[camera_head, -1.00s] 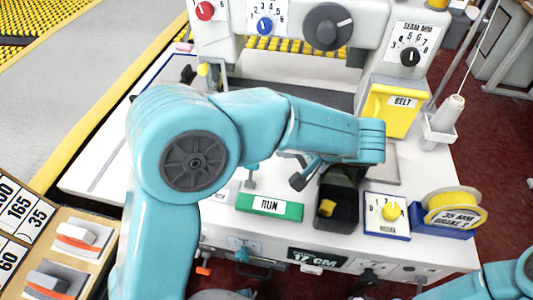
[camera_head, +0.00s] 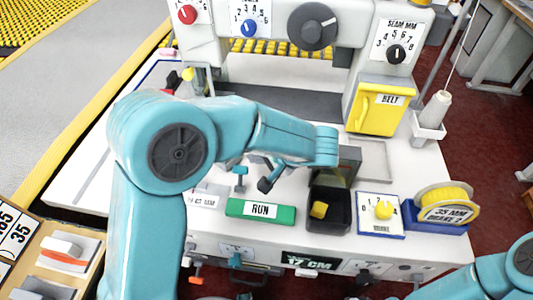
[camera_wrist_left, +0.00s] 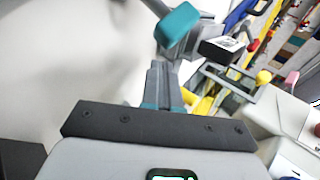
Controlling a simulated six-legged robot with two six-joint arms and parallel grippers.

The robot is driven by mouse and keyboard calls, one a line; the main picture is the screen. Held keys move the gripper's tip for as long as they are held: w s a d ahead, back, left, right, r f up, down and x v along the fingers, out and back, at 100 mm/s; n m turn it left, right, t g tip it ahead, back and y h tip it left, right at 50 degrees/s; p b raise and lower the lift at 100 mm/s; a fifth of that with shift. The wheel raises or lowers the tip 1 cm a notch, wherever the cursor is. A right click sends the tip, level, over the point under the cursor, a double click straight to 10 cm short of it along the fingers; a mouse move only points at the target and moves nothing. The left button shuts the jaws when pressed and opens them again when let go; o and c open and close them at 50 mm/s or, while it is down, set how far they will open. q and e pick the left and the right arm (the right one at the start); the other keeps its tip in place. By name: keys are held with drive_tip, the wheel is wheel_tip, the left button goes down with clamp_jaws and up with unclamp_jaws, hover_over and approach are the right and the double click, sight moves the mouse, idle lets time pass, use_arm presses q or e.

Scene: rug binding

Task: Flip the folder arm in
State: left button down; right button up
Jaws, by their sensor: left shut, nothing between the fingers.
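My left gripper (camera_head: 268,180) points down over the white machine bed (camera_head: 215,165), behind the green RUN button (camera_head: 260,210). It is shut and empty; its fingers (camera_wrist_left: 160,88) show in the left wrist view. A small teal-topped post (camera_head: 240,173) stands just left of it, apart from it in the head view. A yellow ball knob (camera_head: 187,74) stands at the machine's left side and also shows in the left wrist view (camera_wrist_left: 263,77). I cannot tell for certain which part is the folder arm. My right gripper is out of view.
A black bin (camera_head: 330,213) with a yellow piece, a yellow-knob dial (camera_head: 382,214) and a yellow tape spool (camera_head: 445,200) line the front right. A yellow belt cover (camera_head: 378,106) stands behind.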

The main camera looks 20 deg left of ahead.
sight(245, 164)
use_arm(q)
drive_tip(key=shift+x, duration=1.45)
drive_tip(key=shift+s+a+f+b, duration=0.15)
drive_tip(key=shift+a+f+b, duration=0.05)
drive_tip(key=shift+a+b, duration=0.75)
drive_tip(key=shift+r, duration=0.4)
